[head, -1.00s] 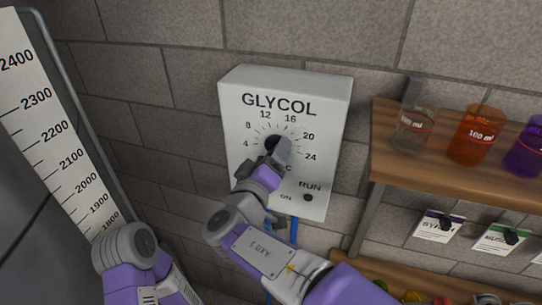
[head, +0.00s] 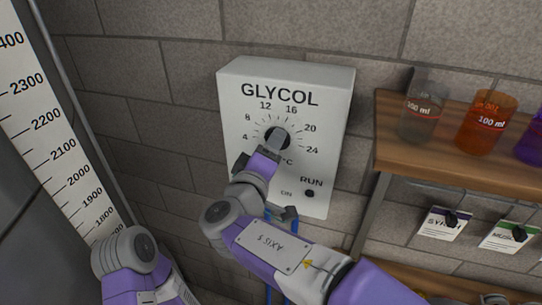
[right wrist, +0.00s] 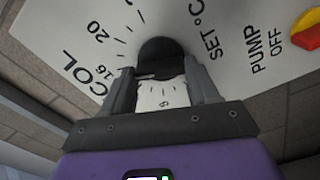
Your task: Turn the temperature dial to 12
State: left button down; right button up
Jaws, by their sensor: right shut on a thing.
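The temperature dial (head: 270,132) is a round black knob on the white GLYCOL box on the wall, inside a printed scale with 4, 8, 12, 16, 20 and 24. My right gripper (head: 278,143) reaches up to it from below and covers much of it. In the right wrist view, the dial (right wrist: 160,50) sits just beyond the fingertips, and the right gripper (right wrist: 162,76) is shut on its grip. I cannot read which number the dial points to. My left arm shows at the lower left of the head view; its gripper is out of view.
The GLYCOL box (head: 243,85) also bears a RUN lamp (head: 309,194). A red and yellow pump switch (right wrist: 306,32) shows in the right wrist view. To the right, a wooden shelf (head: 440,165) holds a clear beaker (head: 421,118) and an orange beaker (head: 485,122).

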jog(key=shift+n, duration=4.2)
jog(key=shift+a, duration=0.1)
jog(key=o, duration=1.1)
jog(key=shift+c, duration=0.2)
jog(key=b+v, duration=0.2)
jog(key=v, duration=0.5)
jog(key=shift+s, duration=0.25)
